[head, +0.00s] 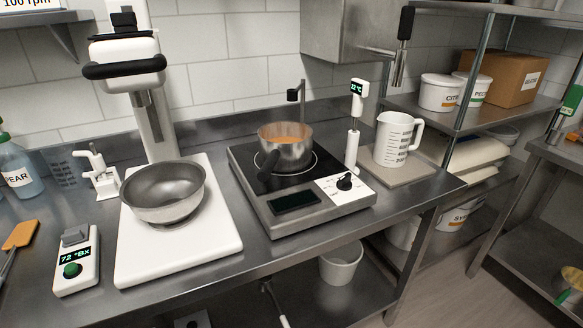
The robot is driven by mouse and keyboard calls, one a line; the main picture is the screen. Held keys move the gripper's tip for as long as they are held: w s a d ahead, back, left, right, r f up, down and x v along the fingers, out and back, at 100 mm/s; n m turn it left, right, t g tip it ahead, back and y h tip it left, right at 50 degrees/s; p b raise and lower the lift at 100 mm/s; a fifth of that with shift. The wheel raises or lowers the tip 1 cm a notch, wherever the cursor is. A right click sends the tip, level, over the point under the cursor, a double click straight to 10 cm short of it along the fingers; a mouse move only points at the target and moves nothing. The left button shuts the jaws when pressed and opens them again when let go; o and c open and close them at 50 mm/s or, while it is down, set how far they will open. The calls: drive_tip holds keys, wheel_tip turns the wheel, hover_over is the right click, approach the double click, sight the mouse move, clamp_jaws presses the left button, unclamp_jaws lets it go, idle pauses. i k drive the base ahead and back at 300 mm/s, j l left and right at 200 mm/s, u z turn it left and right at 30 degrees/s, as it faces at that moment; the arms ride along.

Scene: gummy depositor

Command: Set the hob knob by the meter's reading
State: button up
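The hob (262,205) stands mid-counter, with a black cooking plate and a dark, blank display panel (296,201). Its black knob (344,182) sits on a white dial plate at the front right; its exact setting is too small to read. A steel pot (288,155) with orange-brown contents is on the hob, its dark handle toward the front left. A white meter (75,262) at the front left of the counter shows about "72 °Bx" in green. A white probe thermometer (357,90) stands upright behind the hob; its small display seems to read 22 or 23 °C. My gripper is not in view.
A steel bowl (164,193) rests on a white base (215,245) under a tall white machine (125,62), left of the hob. A measuring jug (392,140) stands right of the hob. An orange spatula (22,234) lies far left. The counter strip before the hob is clear.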

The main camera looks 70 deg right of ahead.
sight(344, 183)
drive_tip(key=k+l+z, duration=0.2)
drive_tip(key=k+l, duration=0.15)
drive_tip(key=k+l+z, duration=0.2)
drive_tip(key=k+l, duration=0.15)
drive_tip(key=l, duration=0.15)
drive_tip(key=k+l+z, duration=0.2)
drive_tip(key=l, duration=0.3)
drive_tip(key=k+j, duration=0.05)
drive_tip(key=k, duration=0.05)
